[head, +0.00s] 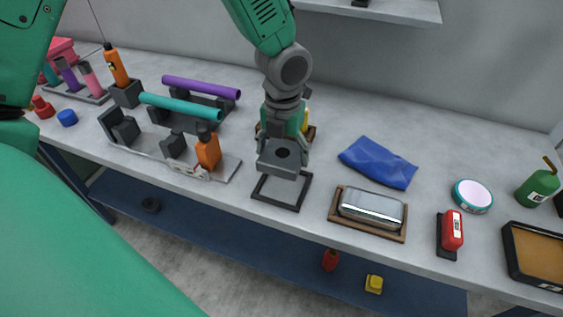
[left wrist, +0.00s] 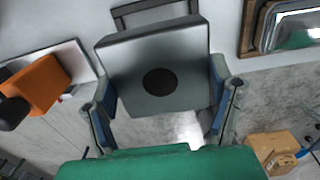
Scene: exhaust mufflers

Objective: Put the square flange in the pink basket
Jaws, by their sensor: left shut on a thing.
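The square flange (head: 280,170) is a grey square plate with a dark round hole. My left gripper (head: 283,150) is shut on it and holds it above a dark square frame (head: 276,203) on the table. In the left wrist view the flange (left wrist: 128,88) sits between the two blue-padded fingers of the left gripper (left wrist: 164,100). The pink basket (head: 62,48) is at the back left of the table in the head view, partly cut off by a green part in front. My right gripper is not in view.
Left of my gripper stand a holder with teal (head: 180,107) and purple tubes (head: 201,87) and a plate with an orange clamp (head: 208,150). A silver muffler tray (head: 335,207), a blue cloth (head: 378,162) and a red stapler-like item (head: 452,230) lie to the right.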

